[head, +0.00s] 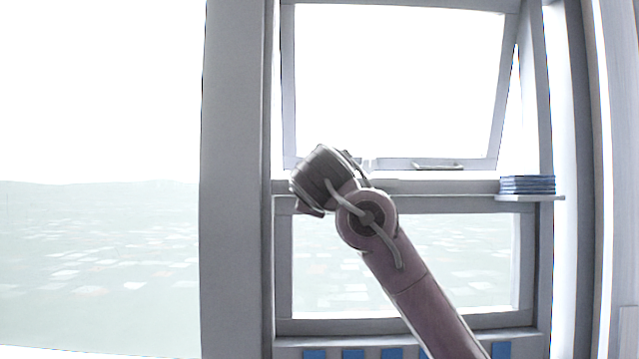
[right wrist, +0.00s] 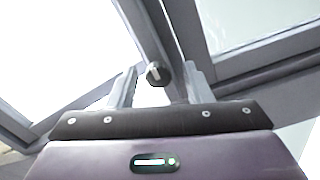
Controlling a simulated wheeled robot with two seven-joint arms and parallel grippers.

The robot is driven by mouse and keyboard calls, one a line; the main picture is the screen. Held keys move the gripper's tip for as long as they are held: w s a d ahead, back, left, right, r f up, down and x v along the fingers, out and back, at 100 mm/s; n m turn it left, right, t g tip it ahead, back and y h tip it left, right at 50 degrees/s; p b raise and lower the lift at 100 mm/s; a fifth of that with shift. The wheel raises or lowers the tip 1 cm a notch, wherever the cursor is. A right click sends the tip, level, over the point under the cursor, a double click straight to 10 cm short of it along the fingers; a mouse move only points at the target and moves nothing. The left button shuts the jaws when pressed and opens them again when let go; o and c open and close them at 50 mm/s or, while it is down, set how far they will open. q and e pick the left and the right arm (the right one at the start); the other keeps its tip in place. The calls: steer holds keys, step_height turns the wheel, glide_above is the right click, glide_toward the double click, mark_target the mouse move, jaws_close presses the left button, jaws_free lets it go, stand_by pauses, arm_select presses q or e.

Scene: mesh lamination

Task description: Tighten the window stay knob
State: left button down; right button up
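The window stay knob (right wrist: 157,73) is a small dark round knob with a white mark on its face, on a grey bar of the window frame in the right wrist view. My right gripper (right wrist: 162,80) is open, with its two pale fingers apart on either side of the knob in the picture. Gaps show between the knob and both fingers; I cannot tell how deep the knob sits between them. In the head view my right arm reaches up to the window, and its wrist hides the knob and the fingers. My left gripper is not in view.
The upper window sash (head: 497,110) is tilted open, with a handle (head: 437,166) on its bottom rail. A blue stack (head: 527,185) sits on a small ledge (head: 530,198) at right. Several blue squares (head: 353,354) line the bottom. A wide grey post (head: 235,190) stands left of the window.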

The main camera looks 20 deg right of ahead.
steer(key=b+v, duration=0.4)
steer(key=v, duration=0.3)
steer(key=shift+s, duration=0.4)
steer(key=shift+a, duration=0.1)
